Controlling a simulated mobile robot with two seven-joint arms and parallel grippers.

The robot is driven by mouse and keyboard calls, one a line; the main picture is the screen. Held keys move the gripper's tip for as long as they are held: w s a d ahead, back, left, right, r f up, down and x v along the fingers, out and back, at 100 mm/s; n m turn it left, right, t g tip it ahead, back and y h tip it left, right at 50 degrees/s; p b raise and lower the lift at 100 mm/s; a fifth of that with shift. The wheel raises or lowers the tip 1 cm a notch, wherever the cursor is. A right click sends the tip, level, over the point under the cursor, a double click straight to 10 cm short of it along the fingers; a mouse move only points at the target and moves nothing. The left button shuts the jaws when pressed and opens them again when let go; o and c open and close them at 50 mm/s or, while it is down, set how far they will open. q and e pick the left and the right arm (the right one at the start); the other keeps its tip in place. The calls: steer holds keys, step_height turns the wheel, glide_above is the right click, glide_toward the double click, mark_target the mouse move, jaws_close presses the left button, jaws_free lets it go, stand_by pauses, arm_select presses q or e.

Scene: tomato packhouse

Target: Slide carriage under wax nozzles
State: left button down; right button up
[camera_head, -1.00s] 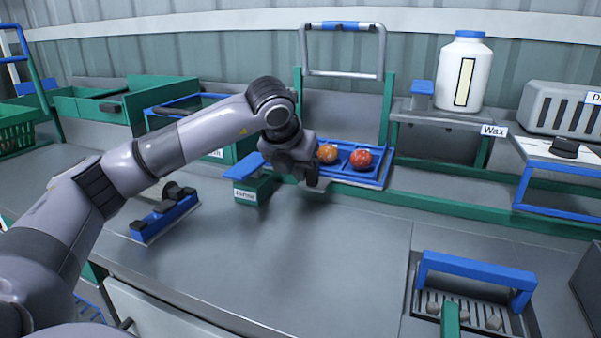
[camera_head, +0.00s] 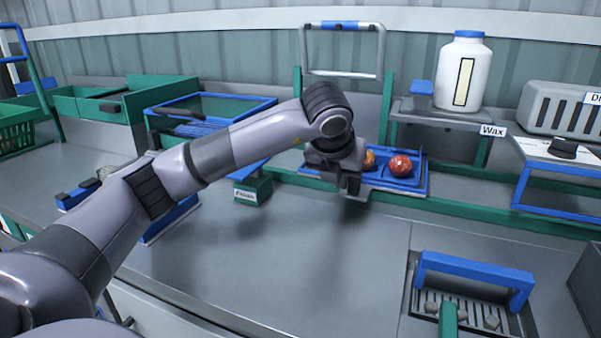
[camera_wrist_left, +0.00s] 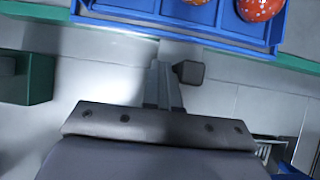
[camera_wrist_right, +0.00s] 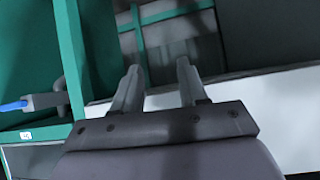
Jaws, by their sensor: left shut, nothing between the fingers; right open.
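The carriage, a blue divided tray (camera_head: 424,187), sits on the green rail left of the wax station and carries an orange tomato (camera_head: 370,159) and a red speckled tomato (camera_head: 400,165). Its front edge also shows in the left wrist view (camera_wrist_left: 180,28). My left gripper (camera_head: 352,190) is shut and empty at the tray's front. In the left wrist view its fingers (camera_wrist_left: 163,75) are just left of a dark knob (camera_wrist_left: 189,72); contact is unclear. The wax stand (camera_head: 440,117) holds a white tank (camera_head: 465,72). The nozzles are not discernible. My right gripper (camera_wrist_right: 160,83) is open and empty.
A small green block with a blue top (camera_head: 252,190) stands left of my left gripper. The green rail (camera_head: 470,210) is clear to the right, toward the dryer stand (camera_head: 560,205). A blue-handled grate (camera_head: 475,270) lies front right.

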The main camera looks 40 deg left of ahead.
arm_select(q)
steer(key=shift+d, duration=0.2)
steer(key=shift+w+d, duration=0.6)
steer(key=shift+d, duration=1.3)
steer(key=shift+w+d, duration=0.65)
steer(key=shift+d, duration=1.2)
steer(key=shift+w+d, duration=0.6)
steer(key=shift+d, duration=1.45)
steer(key=shift+w+d, duration=0.25)
steer(key=shift+d, duration=0.45)
steer(key=shift+w+d, duration=0.2)
steer(key=shift+d, duration=0.45)
steer(key=shift+s+a+f, duration=0.1)
steer(key=shift+s+a, duration=0.1)
steer(key=shift+a, duration=0.5)
steer(key=shift+s+a, duration=0.1)
steer(key=shift+a, duration=0.25)
steer(key=p+v, duration=0.1)
steer(key=v, duration=0.7)
steer(key=shift+s+r, duration=0.25)
steer(key=shift+r, duration=0.05)
